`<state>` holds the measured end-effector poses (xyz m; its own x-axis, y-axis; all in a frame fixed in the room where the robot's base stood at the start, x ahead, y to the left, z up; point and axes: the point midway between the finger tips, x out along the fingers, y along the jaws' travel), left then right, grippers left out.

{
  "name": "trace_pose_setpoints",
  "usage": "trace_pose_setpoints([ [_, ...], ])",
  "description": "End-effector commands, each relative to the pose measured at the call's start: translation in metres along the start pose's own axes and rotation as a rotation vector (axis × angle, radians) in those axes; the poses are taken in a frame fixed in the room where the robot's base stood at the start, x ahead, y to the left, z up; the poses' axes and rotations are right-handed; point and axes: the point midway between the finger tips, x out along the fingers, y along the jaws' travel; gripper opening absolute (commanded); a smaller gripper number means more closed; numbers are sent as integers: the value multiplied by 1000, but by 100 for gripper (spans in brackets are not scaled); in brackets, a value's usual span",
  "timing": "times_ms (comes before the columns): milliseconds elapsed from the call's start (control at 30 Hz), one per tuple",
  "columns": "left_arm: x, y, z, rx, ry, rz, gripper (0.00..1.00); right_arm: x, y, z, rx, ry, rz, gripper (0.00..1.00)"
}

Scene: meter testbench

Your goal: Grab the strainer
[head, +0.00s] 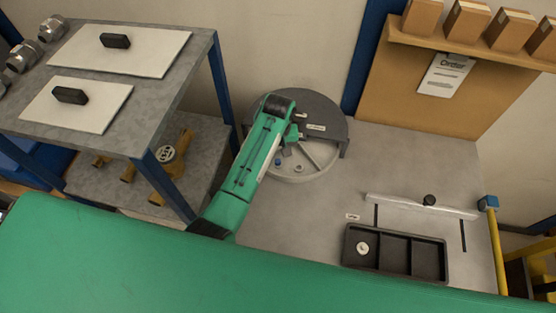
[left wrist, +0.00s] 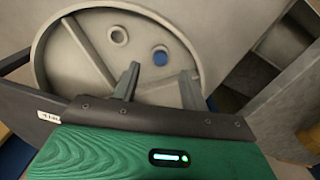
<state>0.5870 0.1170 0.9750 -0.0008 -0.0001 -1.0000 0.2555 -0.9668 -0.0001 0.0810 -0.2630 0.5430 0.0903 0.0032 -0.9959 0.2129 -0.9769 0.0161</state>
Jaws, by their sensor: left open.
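A round grey tray (head: 322,172) with divider walls stands on the bench, its far half under a dark cover (head: 335,112). In the open part lie small pieces: a blue round piece (left wrist: 161,56) and pale rings, one ring (left wrist: 119,36) beside the blue piece. I cannot tell for sure which piece is the strainer. My left gripper (head: 296,126) is over the tray by the cover. In the left wrist view its two fingers stand apart with nothing between them, and the blue piece shows beyond them. My right gripper is not in view.
A black tray (head: 394,276) with three compartments holds a pale round piece (head: 363,247) at left. A clear bar with a black knob (head: 429,200) is behind it. A metal shelf (head: 175,88) stands left; boxes line a shelf (head: 470,48) at the back right.

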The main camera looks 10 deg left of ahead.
Motion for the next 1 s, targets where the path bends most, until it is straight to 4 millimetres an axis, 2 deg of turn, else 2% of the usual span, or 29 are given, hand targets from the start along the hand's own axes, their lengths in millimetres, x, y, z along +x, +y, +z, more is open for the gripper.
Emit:
trace_pose_setpoints([
  [233,14,-1,-1,0,-2,-2,45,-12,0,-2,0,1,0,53],
  [400,34,-2,-4,-1,-2,-2,45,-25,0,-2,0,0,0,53],
  [600,54,-2,-4,-1,-2,-1,45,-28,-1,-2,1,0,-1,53],
  [867,57,-2,-4,-1,0,0,45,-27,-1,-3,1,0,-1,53],
  [1000,57,-2,-4,-1,0,0,21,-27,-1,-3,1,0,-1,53],
])
